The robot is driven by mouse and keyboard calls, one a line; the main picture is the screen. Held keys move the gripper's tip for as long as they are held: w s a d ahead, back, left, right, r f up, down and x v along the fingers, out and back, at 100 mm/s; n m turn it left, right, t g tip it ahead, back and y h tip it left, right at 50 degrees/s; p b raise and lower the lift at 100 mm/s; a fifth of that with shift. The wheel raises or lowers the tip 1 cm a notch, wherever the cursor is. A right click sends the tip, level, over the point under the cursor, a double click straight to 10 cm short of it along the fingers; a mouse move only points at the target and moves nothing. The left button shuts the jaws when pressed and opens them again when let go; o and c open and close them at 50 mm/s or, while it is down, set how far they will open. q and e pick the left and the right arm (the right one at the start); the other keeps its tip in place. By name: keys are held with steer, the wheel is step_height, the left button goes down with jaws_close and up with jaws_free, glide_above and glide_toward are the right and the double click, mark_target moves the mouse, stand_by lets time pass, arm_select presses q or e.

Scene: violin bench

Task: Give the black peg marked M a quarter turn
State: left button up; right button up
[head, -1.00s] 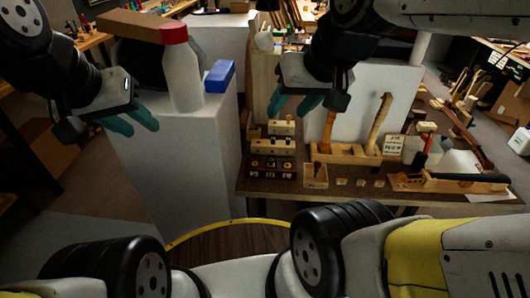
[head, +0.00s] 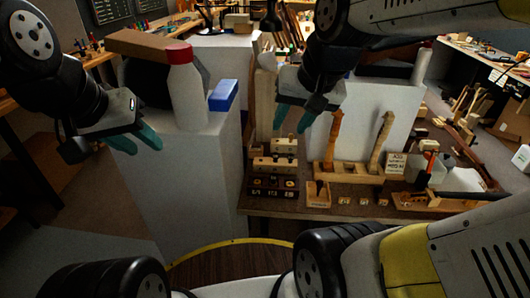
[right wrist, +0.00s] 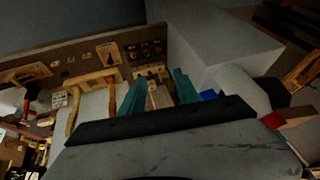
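A dark block with a row of black pegs (head: 273,187) sits at the bench's front left corner, below wooden tiers. Pale letter marks show on it, but they are too small to tell which is M. The block also shows in the right wrist view (right wrist: 146,49), beyond the fingers. My right gripper (head: 294,117) has teal fingers, is open and empty, and hangs above and behind the peg block, apart from it. In the right wrist view its fingers (right wrist: 157,90) stand wide apart. My left gripper (head: 135,139) is open and empty by the white pedestal, far from the pegs.
A white bottle with a red cap (head: 185,88) and a blue box (head: 223,95) stand on the pedestal (head: 195,180) left of the bench. A wooden rack (head: 348,172) with upright handles stands right of the pegs. A small wooden box (head: 318,195) is close by.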

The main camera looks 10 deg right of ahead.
steer(key=w+d+f+m+g+h, duration=0.1)
steer(key=w+f+m+g, duration=0.1)
steer(key=w+f+m, duration=0.55)
steer(key=m+g, duration=0.4)
steer(key=m, duration=0.8)
glide_above(274, 174)
steer(key=shift+h, duration=0.3)
step_height(274, 174, down, 19)
steer(key=shift+f, duration=3.9)
jaws_close()
